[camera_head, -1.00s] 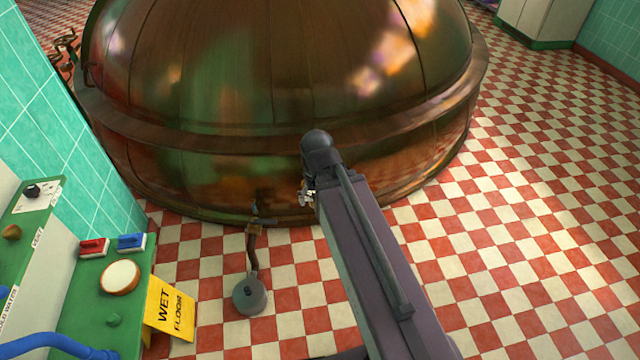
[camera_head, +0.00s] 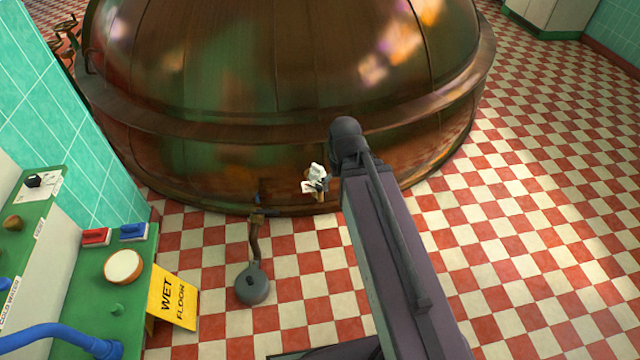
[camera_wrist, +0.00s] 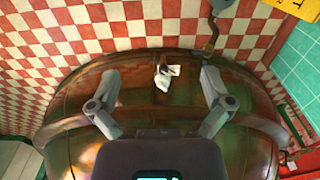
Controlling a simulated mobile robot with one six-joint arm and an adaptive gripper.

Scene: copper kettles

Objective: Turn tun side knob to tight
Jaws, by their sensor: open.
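The copper tun (camera_head: 220,165) fills the back of the head view. Low on its side is a small fitting with a dark knob (camera_head: 319,185) and white label pieces (camera_head: 307,187). Which way the knob is set is too small to read. In the wrist view the white label pieces (camera_wrist: 172,70) show on the tun between the fingers of my gripper (camera_wrist: 160,76). My gripper is open and empty, apart from the fitting. In the head view my arm hides the gripper.
The floor at right is clear.

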